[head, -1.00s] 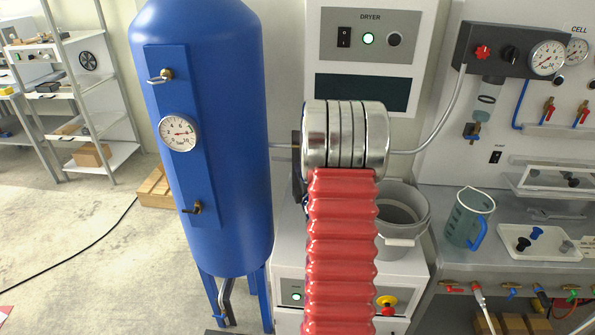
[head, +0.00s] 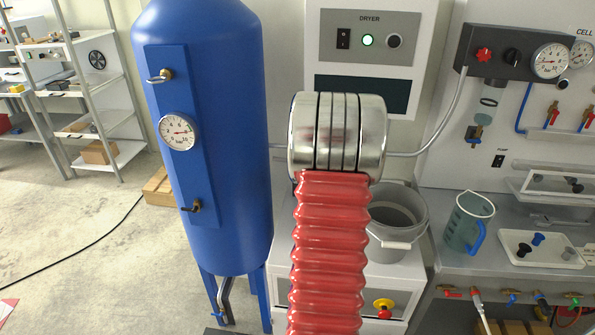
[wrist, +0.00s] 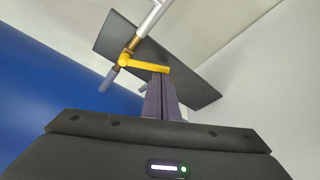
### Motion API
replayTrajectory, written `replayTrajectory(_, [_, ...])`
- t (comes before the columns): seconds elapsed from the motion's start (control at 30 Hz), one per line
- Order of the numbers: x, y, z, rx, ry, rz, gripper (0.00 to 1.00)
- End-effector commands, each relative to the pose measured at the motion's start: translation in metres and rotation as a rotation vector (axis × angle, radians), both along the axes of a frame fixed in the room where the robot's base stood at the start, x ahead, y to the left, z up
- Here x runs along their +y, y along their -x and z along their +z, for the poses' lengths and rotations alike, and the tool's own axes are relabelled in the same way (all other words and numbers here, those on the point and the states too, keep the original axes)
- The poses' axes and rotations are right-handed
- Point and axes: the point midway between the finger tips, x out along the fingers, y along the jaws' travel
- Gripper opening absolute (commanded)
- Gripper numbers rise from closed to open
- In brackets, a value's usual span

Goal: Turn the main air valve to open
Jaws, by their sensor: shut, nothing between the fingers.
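The main air valve shows in the wrist view as a brass body (wrist: 128,47) on a pale pipe with a yellow lever (wrist: 150,67). The pipe runs diagonally, and the lever points right, across the pipe's line. My gripper (wrist: 161,84) is shut and empty. Its fingertips are at the lever's free end, overlapping it in the picture; I cannot tell whether they touch. In the head view my arm's red sleeve and metal wrist hide the valve and my gripper.
A dark plate (wrist: 190,80) lies behind the valve. The blue tank (head: 225,130) with its gauge (head: 178,132) stands left of my arm. The dryer panel (head: 367,45) is behind. A grey bucket (head: 405,245) and workbench (head: 455,262) are right. Open floor (head: 100,240) lies left.

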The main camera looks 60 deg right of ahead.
Motion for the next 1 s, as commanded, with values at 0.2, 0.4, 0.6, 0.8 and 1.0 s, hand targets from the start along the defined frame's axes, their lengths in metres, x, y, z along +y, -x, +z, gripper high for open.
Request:
replayTrajectory(0.2, [-0.009,0.017,0.006,0.164,0.08,-0.015,0.0])
replayTrajectory(0.4, [-0.012,0.025,0.012,0.301,0.147,-0.016,0.0])
replayTrajectory(0.6, [-0.015,0.031,0.017,0.355,0.172,-0.017,0.0])
replayTrajectory(0.8, [-0.018,0.036,0.024,0.353,0.17,-0.017,0.0])
replayTrajectory(1.0, [-0.02,0.041,0.034,0.352,0.17,-0.018,0.0])
